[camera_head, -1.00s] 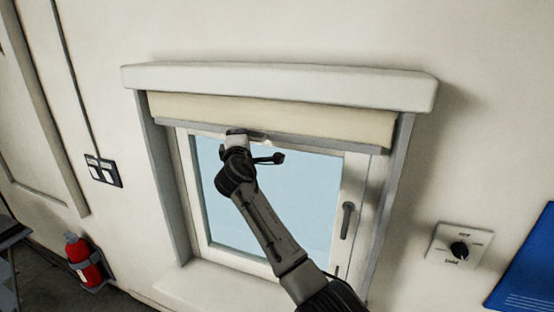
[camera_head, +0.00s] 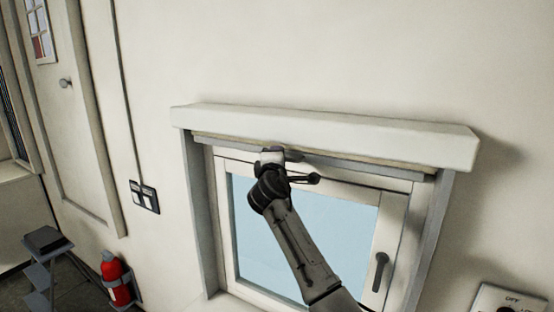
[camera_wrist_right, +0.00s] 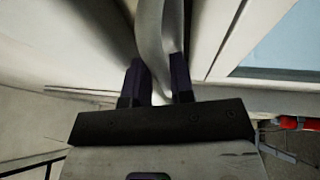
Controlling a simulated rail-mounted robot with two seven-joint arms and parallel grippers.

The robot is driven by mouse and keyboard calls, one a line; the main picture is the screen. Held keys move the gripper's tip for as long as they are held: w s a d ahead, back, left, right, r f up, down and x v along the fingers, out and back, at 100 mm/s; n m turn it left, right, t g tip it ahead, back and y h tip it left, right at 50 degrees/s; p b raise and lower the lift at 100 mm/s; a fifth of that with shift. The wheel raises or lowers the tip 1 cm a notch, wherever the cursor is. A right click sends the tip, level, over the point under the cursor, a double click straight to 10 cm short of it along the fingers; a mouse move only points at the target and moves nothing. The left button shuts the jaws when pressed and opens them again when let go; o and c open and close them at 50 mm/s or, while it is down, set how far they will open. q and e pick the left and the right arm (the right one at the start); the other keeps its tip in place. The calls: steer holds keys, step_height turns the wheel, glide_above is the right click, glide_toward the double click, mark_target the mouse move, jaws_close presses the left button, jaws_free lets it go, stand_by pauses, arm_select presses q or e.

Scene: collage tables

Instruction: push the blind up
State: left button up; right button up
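The blind is nearly all up. Only a thin cream strip of fabric shows under the white casing (camera_head: 330,133), and its grey bottom rail (camera_head: 408,173) sits close below. My right gripper (camera_head: 270,153) is at that rail, left of its middle. In the right wrist view the gripper's two dark fingers (camera_wrist_right: 160,85) are on either side of a curved pale grey handle (camera_wrist_right: 158,35), which fills the gap between them. The fingertips are small and partly hidden in the head view. My left gripper is out of view.
The window (camera_head: 330,235) below the blind has a dark handle (camera_head: 380,272) at its right side. A fire extinguisher (camera_head: 113,280) and a dark step stool (camera_head: 45,240) are at the lower left. A wall dial plate (camera_head: 508,300) is at the lower right.

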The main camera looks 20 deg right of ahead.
steer(key=o, duration=0.3)
steer(key=shift+r, duration=0.1)
steer(key=shift+s, duration=0.1)
steer(key=shift+b+v, duration=3.1)
steer(key=shift+v, duration=3.7)
steer(key=shift+a, duration=0.1)
